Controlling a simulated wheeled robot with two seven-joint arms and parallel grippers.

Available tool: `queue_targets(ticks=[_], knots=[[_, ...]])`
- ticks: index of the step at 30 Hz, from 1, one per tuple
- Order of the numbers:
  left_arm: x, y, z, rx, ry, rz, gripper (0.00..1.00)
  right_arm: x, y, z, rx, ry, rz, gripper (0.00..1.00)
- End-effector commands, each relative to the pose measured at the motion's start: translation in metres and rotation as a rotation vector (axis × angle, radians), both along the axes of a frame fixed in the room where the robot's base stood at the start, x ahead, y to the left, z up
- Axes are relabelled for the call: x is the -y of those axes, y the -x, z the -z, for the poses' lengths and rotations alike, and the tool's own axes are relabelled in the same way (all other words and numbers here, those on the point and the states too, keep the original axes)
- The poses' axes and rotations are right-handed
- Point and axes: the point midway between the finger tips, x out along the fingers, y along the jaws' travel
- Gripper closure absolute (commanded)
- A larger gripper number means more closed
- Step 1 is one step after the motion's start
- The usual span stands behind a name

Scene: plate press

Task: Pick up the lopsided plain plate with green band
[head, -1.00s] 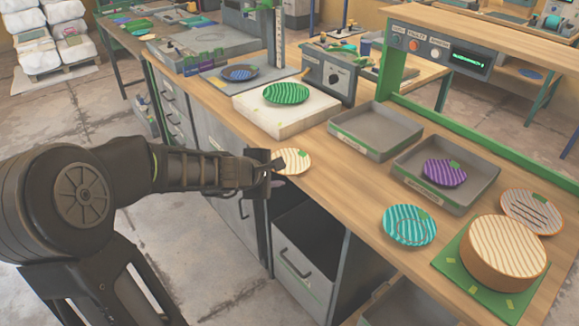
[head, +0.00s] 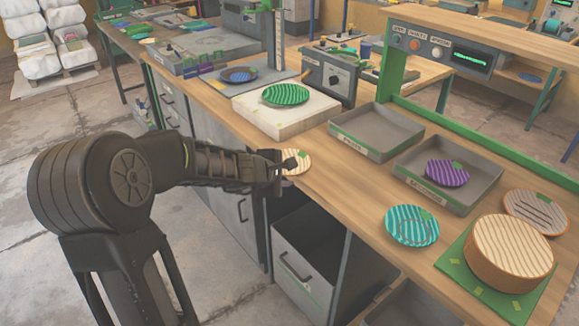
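A small round plate (head: 301,158) with cream and orange stripes and a small green mark lies at the near edge of the wooden bench. My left gripper (head: 288,164) is at its left side, and its fingers cover the left part of the plate. Whether the fingers are closed on the rim cannot be made out. None of the plates in view looks clearly plain with a green band; the small size hides such detail. My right gripper is not in view.
A green striped plate (head: 286,94) sits on a white block (head: 262,121). Two grey trays stand right; the nearer tray (head: 484,187) holds a purple plate (head: 447,172). A teal plate (head: 412,225), a thick striped round block (head: 510,253) and a grey-orange plate (head: 534,213) are at the right.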

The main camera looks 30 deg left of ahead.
Motion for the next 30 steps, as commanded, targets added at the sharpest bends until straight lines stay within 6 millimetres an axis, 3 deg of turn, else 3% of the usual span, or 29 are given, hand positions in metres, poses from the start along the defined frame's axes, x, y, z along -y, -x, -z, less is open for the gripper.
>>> queue_targets(ticks=[13,24,30], knots=[[-0.0002,0.0005,-0.0004,0.0,0.0,0.0,0.71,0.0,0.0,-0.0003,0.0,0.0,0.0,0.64],[-0.0003,0.0005,-0.0004,0.0,0.0,0.0,1.0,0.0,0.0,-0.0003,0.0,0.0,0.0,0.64],[-0.0001,0.0005,-0.0003,0.0,0.0,0.0,1.0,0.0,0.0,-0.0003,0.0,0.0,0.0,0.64]])
